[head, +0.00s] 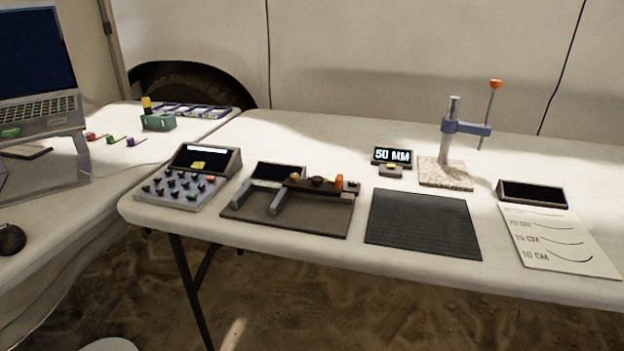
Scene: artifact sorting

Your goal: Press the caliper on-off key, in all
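The caliper (325,217) is a dark bench device with a flat base, two grey upright jaws and a rail on the white table. Its small screen (278,171) at the back looks dark. Along the rail sit a small yellow-orange part (295,177), a dark knob (317,181) and a taller orange-red part (339,182). I cannot tell which small part is the on-off key. Neither of my grippers is in view.
Left of the caliper stands a keypad console (180,190). To its right lie a black mat (422,224), a "50 MM" display (392,156), a stand on a speckled base (446,173), a dark-screened box (532,193) and a marked sheet (560,240). A laptop (38,70) is at far left.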

